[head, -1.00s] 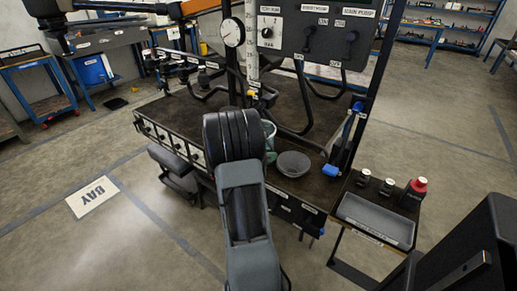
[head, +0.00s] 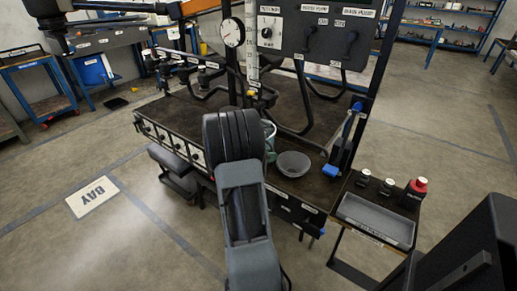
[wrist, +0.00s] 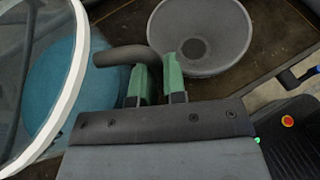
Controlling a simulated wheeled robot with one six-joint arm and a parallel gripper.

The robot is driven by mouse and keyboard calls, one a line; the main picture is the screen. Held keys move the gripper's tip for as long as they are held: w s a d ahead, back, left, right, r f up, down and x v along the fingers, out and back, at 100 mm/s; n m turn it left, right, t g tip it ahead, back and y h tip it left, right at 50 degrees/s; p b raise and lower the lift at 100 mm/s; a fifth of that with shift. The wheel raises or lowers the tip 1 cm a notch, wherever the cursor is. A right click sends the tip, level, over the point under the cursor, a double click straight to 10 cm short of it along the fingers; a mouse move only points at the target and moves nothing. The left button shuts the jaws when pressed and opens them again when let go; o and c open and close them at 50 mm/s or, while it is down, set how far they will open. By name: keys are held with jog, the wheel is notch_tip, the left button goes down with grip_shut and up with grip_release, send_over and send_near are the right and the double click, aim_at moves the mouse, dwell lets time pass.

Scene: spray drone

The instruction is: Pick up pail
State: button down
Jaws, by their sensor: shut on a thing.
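The pail (wrist: 62,85) fills the left of the wrist view, with a white rim, a see-through upper part and teal-blue lower down. Its dark curved handle (wrist: 120,56) reaches right to my gripper (wrist: 157,80). The green-padded fingers are shut on the handle, one on each side of it. In the head view a small teal part of the pail (head: 270,141) shows on the dark deck, just right of my arm. My arm hides the rest of it and the fingers there. I cannot tell whether the pail is clear of the deck.
A grey bowl (head: 293,164) with a dark round centre stands close right of the pail; it also shows in the wrist view (wrist: 222,32). Black pipes and a panel (head: 335,35) rise behind. A side stand with a grey tray (head: 375,220) and bottles is at right.

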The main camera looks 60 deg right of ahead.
jog(key=shift+r, duration=0.15)
jog(key=shift+r, duration=0.15)
